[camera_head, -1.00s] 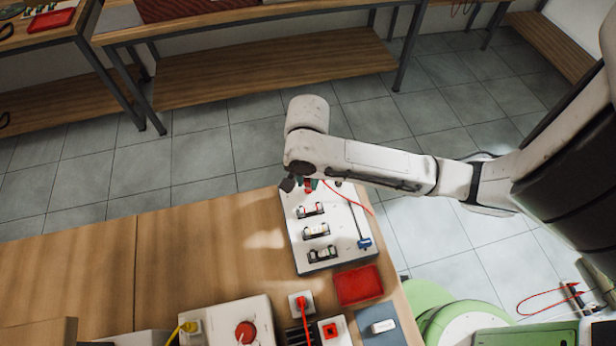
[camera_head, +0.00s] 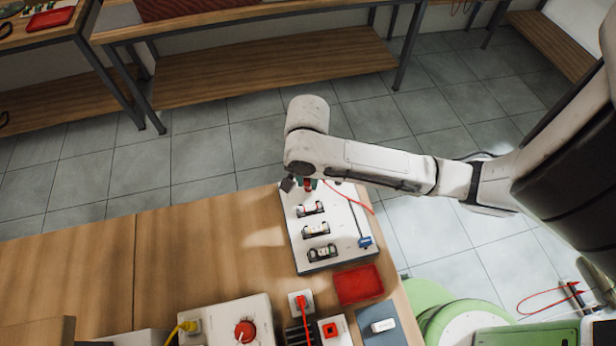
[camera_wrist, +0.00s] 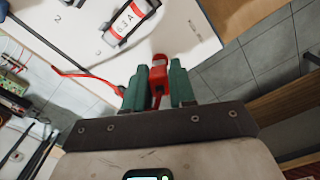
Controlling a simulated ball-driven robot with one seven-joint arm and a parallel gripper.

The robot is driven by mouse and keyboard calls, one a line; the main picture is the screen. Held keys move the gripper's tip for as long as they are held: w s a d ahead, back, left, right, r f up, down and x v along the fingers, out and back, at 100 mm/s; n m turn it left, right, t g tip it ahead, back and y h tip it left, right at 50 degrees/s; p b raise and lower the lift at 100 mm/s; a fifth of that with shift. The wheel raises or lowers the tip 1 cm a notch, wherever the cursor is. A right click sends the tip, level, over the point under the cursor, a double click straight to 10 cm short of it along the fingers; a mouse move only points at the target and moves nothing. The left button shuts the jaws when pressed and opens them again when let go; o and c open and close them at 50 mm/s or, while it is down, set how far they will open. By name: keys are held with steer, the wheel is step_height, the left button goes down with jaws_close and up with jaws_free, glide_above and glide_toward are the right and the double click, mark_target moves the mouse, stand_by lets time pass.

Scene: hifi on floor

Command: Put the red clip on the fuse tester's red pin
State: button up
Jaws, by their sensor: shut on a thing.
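The fuse tester is a white board (camera_head: 342,232) with several fuses in a row, on the near bench in the head view. It also shows at the top of the wrist view (camera_wrist: 187,38). My gripper (camera_head: 308,185) is at the board's far end, mostly under my wrist. In the wrist view its green fingers (camera_wrist: 160,88) are shut on the red clip (camera_wrist: 157,82), whose red lead runs off to the left. A red loop-like part shows just past the fingertips; I cannot tell whether it is the clip's tip or the red pin.
A blue clip (camera_head: 365,242) on a dark lead lies at the board's right edge. A red tray (camera_head: 358,285) and a white box with a red knob (camera_head: 228,322) stand nearer. The bench left of the board is clear.

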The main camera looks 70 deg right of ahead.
steer(key=shift+f+b, duration=0.3)
steer(key=shift+f, duration=0.2)
stand_by(0.3)
steer(key=o, duration=1)
step_height(320, 180, up, 11)
steer(key=shift+f+p, duration=0.1)
steer(key=shift+p, duration=0.6)
